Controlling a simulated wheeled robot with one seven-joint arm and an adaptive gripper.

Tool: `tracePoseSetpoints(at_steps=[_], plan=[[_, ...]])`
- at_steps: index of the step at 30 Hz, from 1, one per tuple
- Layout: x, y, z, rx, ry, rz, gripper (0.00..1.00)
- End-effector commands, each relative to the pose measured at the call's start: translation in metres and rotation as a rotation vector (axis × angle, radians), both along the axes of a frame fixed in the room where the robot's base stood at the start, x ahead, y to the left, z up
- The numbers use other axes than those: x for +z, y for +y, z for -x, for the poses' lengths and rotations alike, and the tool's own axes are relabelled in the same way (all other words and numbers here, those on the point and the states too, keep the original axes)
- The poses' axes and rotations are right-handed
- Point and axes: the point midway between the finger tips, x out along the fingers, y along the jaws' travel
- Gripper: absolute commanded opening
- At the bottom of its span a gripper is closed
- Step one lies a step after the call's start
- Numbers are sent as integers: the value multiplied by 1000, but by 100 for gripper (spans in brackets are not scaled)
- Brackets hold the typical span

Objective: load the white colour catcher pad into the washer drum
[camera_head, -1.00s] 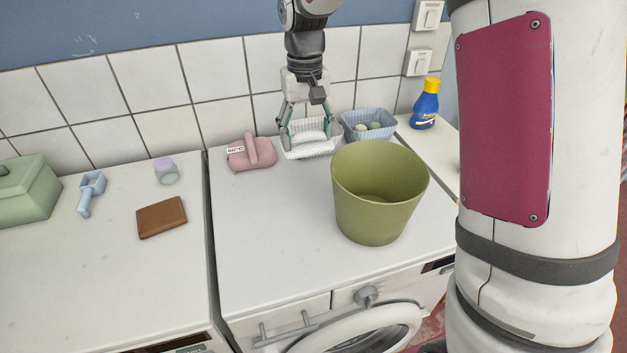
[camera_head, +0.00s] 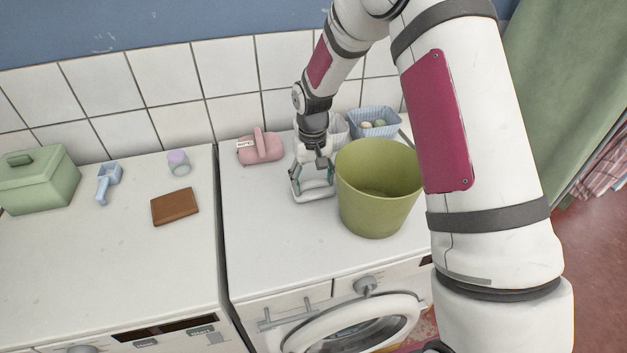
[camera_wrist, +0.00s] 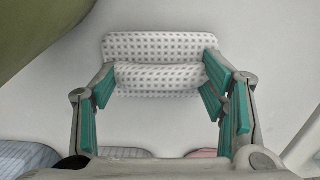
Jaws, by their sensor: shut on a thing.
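The white colour catcher pad (camera_head: 313,197) is in my gripper (camera_head: 313,188), above the right-hand worktop and just left of the olive-green bucket. In the wrist view the pad (camera_wrist: 155,44) is white with a grey dotted pattern. The teal fingers of my gripper (camera_wrist: 160,80) are shut on its raised roll from both sides. The washer (camera_head: 290,310) is under the right-hand top, with its round door (camera_head: 365,327) at the front. The inside of the drum is hidden, and I cannot tell how far the door is open.
The olive-green bucket (camera_head: 378,195) stands close right of my gripper. A pink item (camera_head: 260,148), a white basket (camera_head: 338,130) and a blue basket (camera_head: 373,122) stand behind. A brown wallet (camera_head: 175,207) and green box (camera_head: 38,180) lie left. The front of the right-hand top is clear.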

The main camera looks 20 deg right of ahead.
Motion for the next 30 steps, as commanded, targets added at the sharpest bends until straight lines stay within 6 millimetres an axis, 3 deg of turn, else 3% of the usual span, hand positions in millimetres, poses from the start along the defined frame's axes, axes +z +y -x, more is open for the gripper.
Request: tracePoseSetpoints(at_steps=[11,12,14,25,30], plan=[[-5,0,-1,0,-2,0,29],[-4,0,-1,-1,-2,0,72],[-4,0,-1,-1,-2,0,86],[-2,0,-1,-1,-3,-1,86],[15,0,-3,-2,-6,-1,86]])
